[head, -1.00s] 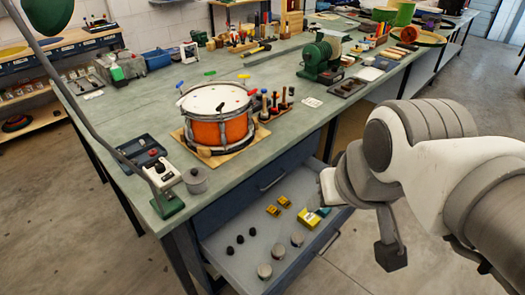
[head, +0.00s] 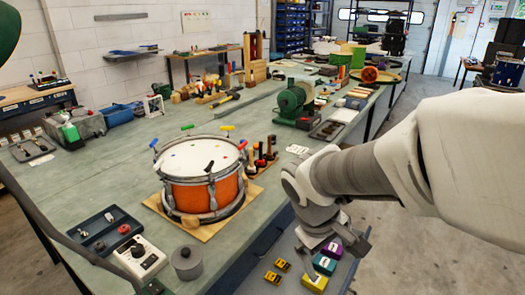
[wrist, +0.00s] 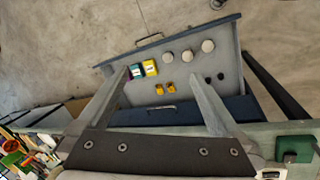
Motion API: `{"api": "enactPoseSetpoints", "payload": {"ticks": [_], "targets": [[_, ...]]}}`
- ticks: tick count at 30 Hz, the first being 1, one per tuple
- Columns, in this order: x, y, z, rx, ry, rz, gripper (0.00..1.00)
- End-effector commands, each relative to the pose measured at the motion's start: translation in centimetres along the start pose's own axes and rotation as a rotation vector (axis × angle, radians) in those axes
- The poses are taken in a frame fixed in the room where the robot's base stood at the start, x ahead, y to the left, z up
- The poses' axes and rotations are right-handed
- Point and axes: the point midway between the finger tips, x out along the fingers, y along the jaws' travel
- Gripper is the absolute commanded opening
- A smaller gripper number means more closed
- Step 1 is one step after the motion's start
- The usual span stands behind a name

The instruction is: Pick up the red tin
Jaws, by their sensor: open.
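I cannot make out a red tin in either view. Small tins stand side by side in the open drawer: a yellow tin (head: 314,283), a teal tin (head: 325,263) and a purple tin (head: 332,247). In the wrist view the yellow tin (wrist: 150,68) and the teal tin (wrist: 136,71) show near the left fingertip. My gripper (wrist: 156,74) is open and empty, with its fingers spread above the drawer. In the head view my gripper (head: 320,234) is over the bench's front edge and hides part of the drawer.
The drawer (wrist: 225,60) also holds yellow blocks (wrist: 164,87), grey round lids (wrist: 187,55) and dark knobs. On the bench (head: 105,180) stand an orange drum (head: 200,195), a grey pot (head: 186,263), a control box (head: 140,258) and a green grinder (head: 293,103).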

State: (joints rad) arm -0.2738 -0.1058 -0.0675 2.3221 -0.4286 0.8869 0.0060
Motion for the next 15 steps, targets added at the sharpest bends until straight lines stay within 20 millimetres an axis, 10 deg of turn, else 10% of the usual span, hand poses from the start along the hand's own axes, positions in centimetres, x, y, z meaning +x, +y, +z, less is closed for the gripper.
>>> {"api": "enactPoseSetpoints", "payload": {"ticks": [15], "targets": [[15.7, -4.6, -6.2, -0.524, -0.251, 0.214, 1.00]]}}
